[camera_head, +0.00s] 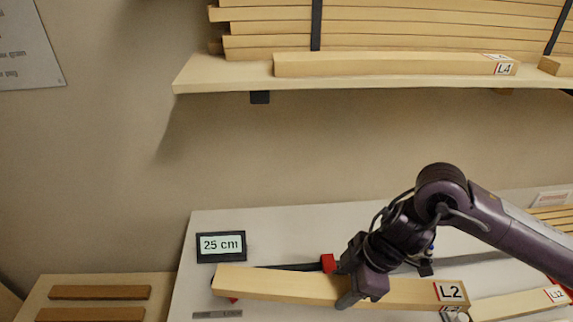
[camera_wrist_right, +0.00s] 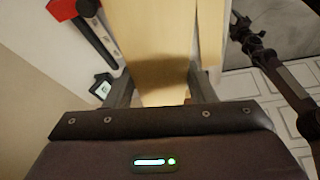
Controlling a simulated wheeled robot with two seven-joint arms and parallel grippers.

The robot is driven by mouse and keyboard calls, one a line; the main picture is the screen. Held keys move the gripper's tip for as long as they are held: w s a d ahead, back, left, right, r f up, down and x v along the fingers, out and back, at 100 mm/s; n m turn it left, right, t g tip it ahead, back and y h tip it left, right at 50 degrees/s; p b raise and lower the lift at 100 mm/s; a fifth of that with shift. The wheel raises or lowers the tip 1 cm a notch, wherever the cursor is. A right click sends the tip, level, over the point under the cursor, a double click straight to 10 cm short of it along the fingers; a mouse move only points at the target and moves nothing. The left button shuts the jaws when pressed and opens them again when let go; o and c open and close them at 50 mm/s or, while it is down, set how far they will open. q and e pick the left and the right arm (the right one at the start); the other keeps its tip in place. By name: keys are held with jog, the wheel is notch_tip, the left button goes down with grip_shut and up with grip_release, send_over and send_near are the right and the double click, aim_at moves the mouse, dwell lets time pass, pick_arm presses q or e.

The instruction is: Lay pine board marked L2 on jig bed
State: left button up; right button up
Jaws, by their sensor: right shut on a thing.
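The pine board marked L2 (camera_head: 425,294) lies lengthwise across the front of the bench in the head view, its label at the right end. My right gripper (camera_head: 352,290) is shut on it near mid-length; the wrist view shows the board (camera_wrist_right: 155,45) between the two fingers (camera_wrist_right: 160,92). Behind the board, a dark rail (camera_head: 285,267) with a red block (camera_head: 327,263) shows, apparently part of the jig. The board hides much of the jig bed, and I cannot tell whether they touch.
Another labelled board (camera_head: 515,303) lies at right. A shelf (camera_head: 220,75) above holds strapped boards and a board marked L4 (camera_head: 390,65). A low stand with brown strips (camera_head: 100,292) is at left.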

jog(key=w+d+f+m+t+h+b, duration=0.3)
jog(key=w+d+m+b, duration=0.3)
jog(key=m, duration=1)
jog(key=shift+f+t+h+b, duration=0.35)
jog(key=shift+t+h+b, duration=0.25)
jog(key=shift+b, duration=0.4)
jog(key=shift+d, duration=0.1)
